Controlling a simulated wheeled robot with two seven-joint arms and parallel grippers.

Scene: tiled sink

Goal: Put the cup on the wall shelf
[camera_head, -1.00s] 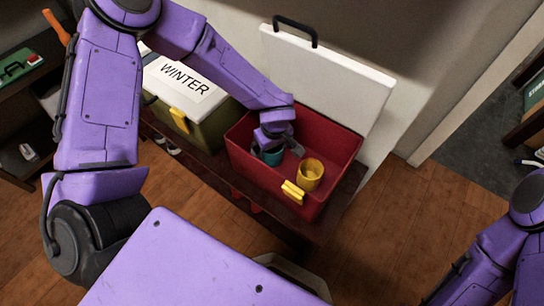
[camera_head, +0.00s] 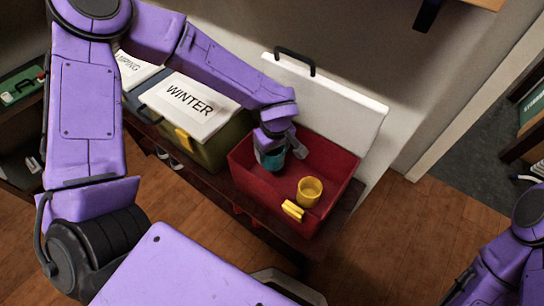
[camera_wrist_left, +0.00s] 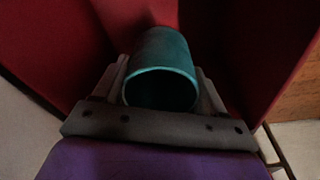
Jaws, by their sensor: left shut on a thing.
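A teal cup (camera_head: 270,160) is held in my left gripper (camera_head: 275,150), over the left part of an open red box (camera_head: 323,218). In the left wrist view the cup (camera_wrist_left: 161,88) sits between the two fingers, its open rim toward the camera, with the red box walls around it. A yellow cup (camera_head: 309,192) stands in the right part of the red box. A wooden edge with a dark bracket (camera_head: 428,14), apparently the wall shelf, shows at the top right; most of it is out of frame. My right arm is at the lower right, its gripper out of view.
The red box's white lid (camera_head: 335,95) stands open behind it. A closed box marked WINTER (camera_head: 190,97) is to its left on the dark bench (camera_head: 240,195). A shelf with a green case (camera_head: 20,90) is at far left. A doorway opens at right.

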